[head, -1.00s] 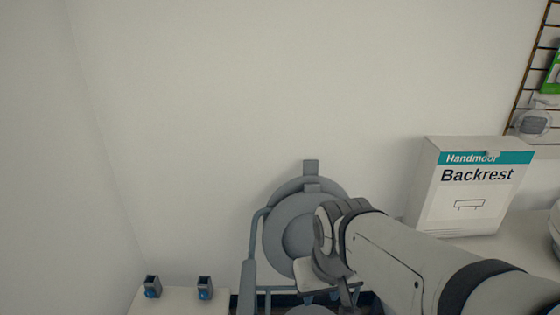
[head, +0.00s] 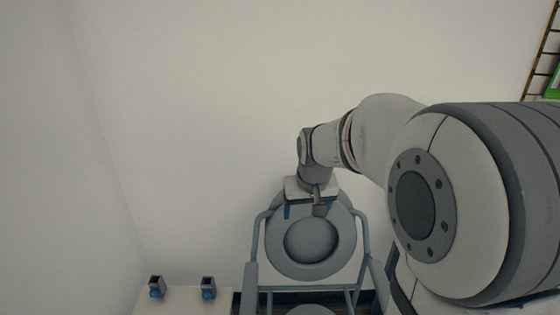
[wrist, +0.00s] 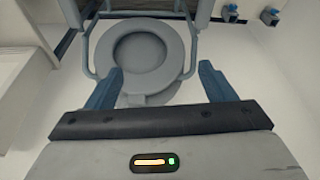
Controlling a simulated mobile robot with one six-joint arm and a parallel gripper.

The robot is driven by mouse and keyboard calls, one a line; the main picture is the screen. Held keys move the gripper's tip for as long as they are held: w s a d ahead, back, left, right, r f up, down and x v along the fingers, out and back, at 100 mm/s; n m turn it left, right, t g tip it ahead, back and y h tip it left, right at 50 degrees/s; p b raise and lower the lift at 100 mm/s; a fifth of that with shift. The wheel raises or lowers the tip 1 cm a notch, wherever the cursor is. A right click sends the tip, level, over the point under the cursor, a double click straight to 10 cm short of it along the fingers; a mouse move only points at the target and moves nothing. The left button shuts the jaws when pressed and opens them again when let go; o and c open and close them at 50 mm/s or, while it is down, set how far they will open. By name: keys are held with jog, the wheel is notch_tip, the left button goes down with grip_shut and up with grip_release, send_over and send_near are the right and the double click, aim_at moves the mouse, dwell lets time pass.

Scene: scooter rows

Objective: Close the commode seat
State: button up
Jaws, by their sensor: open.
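The commode's round grey seat (head: 280,255) shows face-on in the head view, seeming raised and leaning back above the commode frame (head: 254,245). The wrist view shows the seat ring (wrist: 180,55) from above, with its round centre. My gripper (head: 306,212) is at the seat's top edge, its blue fingers pointing down. In the wrist view my gripper (wrist: 162,72) is open, with one finger on each side of the seat's near edge. Nothing is held between the fingers. Whether they touch the seat I cannot tell. The seat's top edge is partly hidden by my gripper.
A white surface (head: 185,300) with two small dark holders (head: 156,287) is at the lower left. A blank wall (head: 200,110) is behind the commode. A wire rack (head: 541,55) hangs at the right. My arm covers much of the right side.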

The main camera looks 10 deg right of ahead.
jog(key=w+d+f+p, duration=0.1)
jog(key=w+d, duration=0.2)
jog(key=w, duration=0.4)
jog(key=w+d+f+p, duration=0.1)
jog(key=w+d+p, duration=0.1)
jog(key=w, duration=0.4)
jog(key=shift+m+t+h, duration=0.3)
jog(key=shift+m+t, duration=0.3)
jog(key=shift+m, duration=0.1)
jog(key=w+d+f+p, duration=0.1)
jog(key=w+d+f, duration=0.1)
jog(key=w+f, duration=0.2)
jog(key=w+d+f+p, duration=0.2)
jog(key=w+f, duration=0.2)
jog(key=w, duration=0.1)
jog(key=w+d+f+p, duration=0.1)
jog(key=w+d+f, duration=0.1)
jog(key=w+f, duration=0.3)
jog(key=shift+d, duration=0.25)
jog(key=c, duration=1.4)
jog(key=shift+s, duration=0.1)
